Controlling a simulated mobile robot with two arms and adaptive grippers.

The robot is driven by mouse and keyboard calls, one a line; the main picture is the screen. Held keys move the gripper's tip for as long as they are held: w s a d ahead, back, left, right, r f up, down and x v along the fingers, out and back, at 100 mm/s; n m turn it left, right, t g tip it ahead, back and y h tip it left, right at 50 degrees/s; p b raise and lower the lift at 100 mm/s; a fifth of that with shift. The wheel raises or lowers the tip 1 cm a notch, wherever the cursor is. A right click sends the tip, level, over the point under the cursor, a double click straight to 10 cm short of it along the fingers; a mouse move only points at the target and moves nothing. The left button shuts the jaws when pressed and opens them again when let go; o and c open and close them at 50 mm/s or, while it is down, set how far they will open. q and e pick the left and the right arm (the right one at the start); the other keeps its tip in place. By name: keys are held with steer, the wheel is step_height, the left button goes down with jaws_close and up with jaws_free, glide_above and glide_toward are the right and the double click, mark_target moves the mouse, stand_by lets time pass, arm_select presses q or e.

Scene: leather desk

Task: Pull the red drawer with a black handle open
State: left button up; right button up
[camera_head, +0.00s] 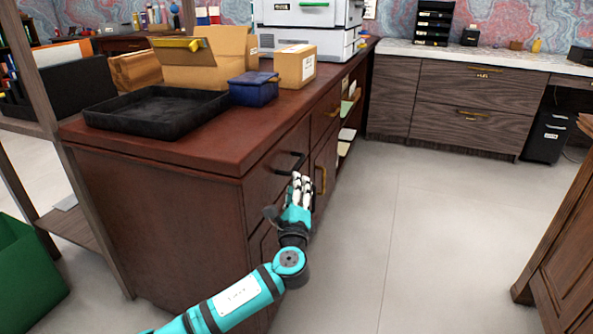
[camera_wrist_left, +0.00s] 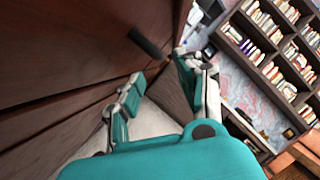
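The red-brown drawer (camera_head: 264,180) is in the top of the desk's side and looks closed, its front flush with the cabinet. Its black handle (camera_head: 291,162) sticks out just beyond my left gripper (camera_head: 301,177). In the left wrist view the handle (camera_wrist_left: 147,42) lies ahead of the left gripper (camera_wrist_left: 158,70), near the gap between the fingertips. The teal and white fingers are apart with nothing held. I cannot tell whether a finger touches the handle. My right gripper is not in view.
A black tray (camera_head: 150,112), a blue box (camera_head: 254,88) and cardboard boxes (camera_head: 295,66) stand on the desk top. A neighbouring door has a yellow handle (camera_head: 322,180). The floor (camera_head: 400,220) right of the desk is clear. A brown cabinet (camera_head: 565,240) stands at the right edge.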

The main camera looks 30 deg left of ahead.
mark_target(297, 163)
arm_select(q)
steer(key=b+x, duration=0.2)
steer(key=x, duration=0.6)
steer(key=shift+w+a, duration=0.2)
steer(key=shift+w, duration=0.1)
jaws_close()
